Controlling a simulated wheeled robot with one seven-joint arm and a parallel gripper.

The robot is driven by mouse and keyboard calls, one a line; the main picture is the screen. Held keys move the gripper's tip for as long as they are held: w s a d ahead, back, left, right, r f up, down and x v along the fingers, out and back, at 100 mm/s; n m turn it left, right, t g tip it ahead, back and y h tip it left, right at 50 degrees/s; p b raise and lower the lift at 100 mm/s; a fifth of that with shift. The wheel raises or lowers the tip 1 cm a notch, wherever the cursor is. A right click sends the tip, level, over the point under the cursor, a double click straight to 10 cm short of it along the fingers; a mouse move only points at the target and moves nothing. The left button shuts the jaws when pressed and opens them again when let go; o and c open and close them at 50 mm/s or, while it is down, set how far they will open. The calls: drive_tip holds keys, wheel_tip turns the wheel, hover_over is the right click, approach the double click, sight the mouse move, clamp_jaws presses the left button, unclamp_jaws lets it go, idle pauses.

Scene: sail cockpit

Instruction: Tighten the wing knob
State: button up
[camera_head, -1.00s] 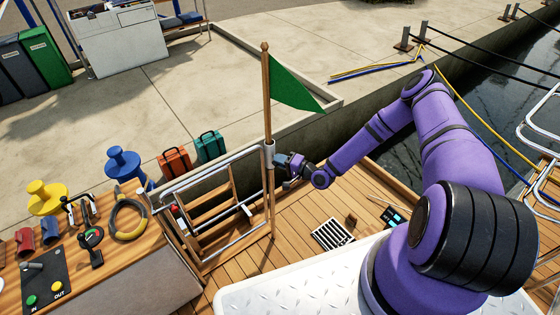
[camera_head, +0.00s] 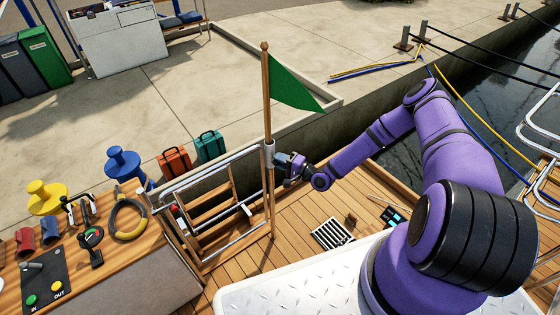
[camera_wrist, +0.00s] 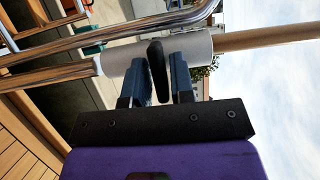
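The black wing knob (camera_wrist: 157,68) sits on the side of a grey sleeve (camera_wrist: 200,48) that holds the flagstaff. The wooden flagstaff (camera_head: 267,95) stands upright in the sleeve (camera_head: 269,153) at the rail and carries a green flag (camera_head: 293,93). My gripper (camera_wrist: 163,75) has its two blue-padded fingers on either side of the knob. A narrow gap shows between the knob and the right finger; the knob lies close to the left one. The knob looks slightly tilted between the fingers. In the head view my gripper (camera_head: 281,160) is beside the sleeve and hides the knob.
Metal rails (camera_head: 213,165) and a wooden ladder (camera_head: 212,208) stand just left of the flagstaff. A control bench (camera_head: 130,262) is at the left. The wooden deck (camera_head: 290,240) below my gripper is mostly clear, with a drain grate (camera_head: 332,234).

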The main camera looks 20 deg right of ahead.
drive_tip(key=shift+o, duration=0.9)
drive_tip(key=v, duration=1.1)
drive_tip(key=shift+w, duration=0.15)
